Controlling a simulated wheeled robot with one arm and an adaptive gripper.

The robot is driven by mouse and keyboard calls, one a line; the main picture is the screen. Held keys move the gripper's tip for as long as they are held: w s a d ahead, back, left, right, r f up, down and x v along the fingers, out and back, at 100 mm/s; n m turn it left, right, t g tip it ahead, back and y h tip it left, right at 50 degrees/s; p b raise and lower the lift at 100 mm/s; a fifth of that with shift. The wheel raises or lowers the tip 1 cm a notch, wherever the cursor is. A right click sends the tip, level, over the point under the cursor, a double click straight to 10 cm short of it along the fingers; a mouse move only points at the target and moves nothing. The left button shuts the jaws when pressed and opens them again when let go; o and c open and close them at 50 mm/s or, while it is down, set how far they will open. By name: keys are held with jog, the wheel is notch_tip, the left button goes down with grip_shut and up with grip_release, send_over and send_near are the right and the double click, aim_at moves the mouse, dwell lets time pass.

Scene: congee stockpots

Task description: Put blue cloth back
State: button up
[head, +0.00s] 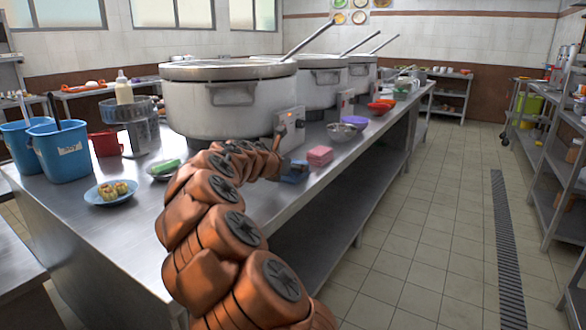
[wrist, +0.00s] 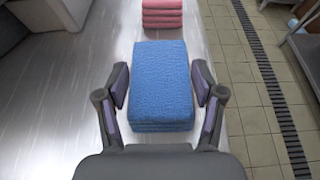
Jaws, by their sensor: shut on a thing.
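The blue cloth (wrist: 161,80), a thick folded stack, lies between the two fingers of my gripper (wrist: 160,97) in the wrist view. My gripper is shut on it from both sides. In the head view the blue cloth (head: 296,178) shows low at the front edge of the steel counter, partly hidden by my arm. I cannot tell whether it touches the counter top. A folded pink cloth stack (head: 320,155) lies just beyond it on the counter; it also shows at the top of the wrist view (wrist: 162,14).
The steel counter (head: 120,235) holds large stockpots (head: 225,105), a metal bowl (head: 341,132), red bowls (head: 379,108), blue buckets (head: 60,150) and a blue plate (head: 110,198) of food. Tiled floor (head: 420,230) lies open to the right, with shelving (head: 560,150) beyond.

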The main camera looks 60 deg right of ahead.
jog(key=o, duration=1.1)
jog(key=shift+f, duration=0.1)
jog(key=shift+a+r, duration=0.3)
jog(key=p+v, duration=0.3)
jog(key=v, duration=0.8)
jog(key=shift+a, duration=0.25)
